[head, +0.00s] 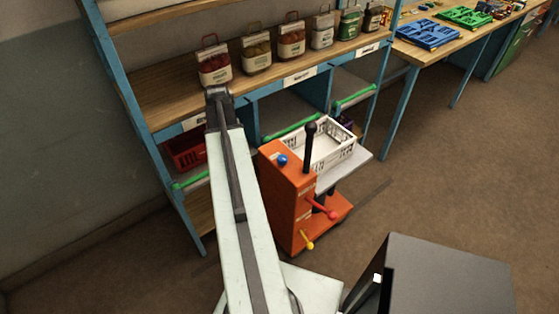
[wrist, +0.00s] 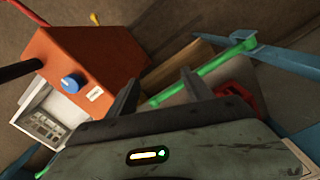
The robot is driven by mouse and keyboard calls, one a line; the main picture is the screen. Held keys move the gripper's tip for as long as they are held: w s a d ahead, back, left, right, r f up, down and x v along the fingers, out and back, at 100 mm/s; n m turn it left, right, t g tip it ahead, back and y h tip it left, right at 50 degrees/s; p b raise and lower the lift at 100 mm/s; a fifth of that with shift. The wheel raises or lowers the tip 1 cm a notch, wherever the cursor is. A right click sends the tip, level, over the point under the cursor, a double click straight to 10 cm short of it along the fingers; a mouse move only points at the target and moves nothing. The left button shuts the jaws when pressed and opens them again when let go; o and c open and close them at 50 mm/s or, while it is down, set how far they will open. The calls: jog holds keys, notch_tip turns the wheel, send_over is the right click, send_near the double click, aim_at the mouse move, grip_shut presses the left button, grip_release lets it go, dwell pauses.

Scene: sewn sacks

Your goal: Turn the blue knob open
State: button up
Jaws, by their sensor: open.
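The blue knob (head: 282,160) sits on the upper face of an orange machine (head: 289,200), near its left edge. In the wrist view the knob (wrist: 72,83) is at left on the orange machine (wrist: 100,62), beside a small white label. My gripper (wrist: 158,88) is open and empty, with its two fingers apart. It is to the right of the knob in the wrist view and not touching it. In the head view my gripper (head: 217,95) is by the shelf, up and left of the knob; its fingertips are hard to make out there.
The orange machine also has a black upright lever (head: 310,145), a red lever (head: 322,208) and a yellow lever (head: 307,241). A white crate (head: 330,150) stands behind it. A shelf (head: 165,100) with several sacks is close to my arm. Open floor (head: 440,180) lies to the right.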

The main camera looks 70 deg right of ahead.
aim_at(282, 158)
jog(key=s+d+m, duration=0.1)
jog(key=s+d, duration=0.2)
jog(key=s, duration=0.2)
jog(key=s+d+m, duration=0.1)
jog(key=s+d, duration=0.3)
jog(key=s, duration=0.2)
jog(key=s+d+m, duration=0.2)
jog(key=s+d, duration=0.1)
jog(key=s, duration=0.3)
jog(key=shift+d+r, duration=0.3)
jog(key=shift+d, duration=0.1)
notch_tip(282, 158, down, 8)
jog(key=b, duration=0.7)
jog(key=shift+b, duration=0.35)
jog(key=shift+r, duration=0.1)
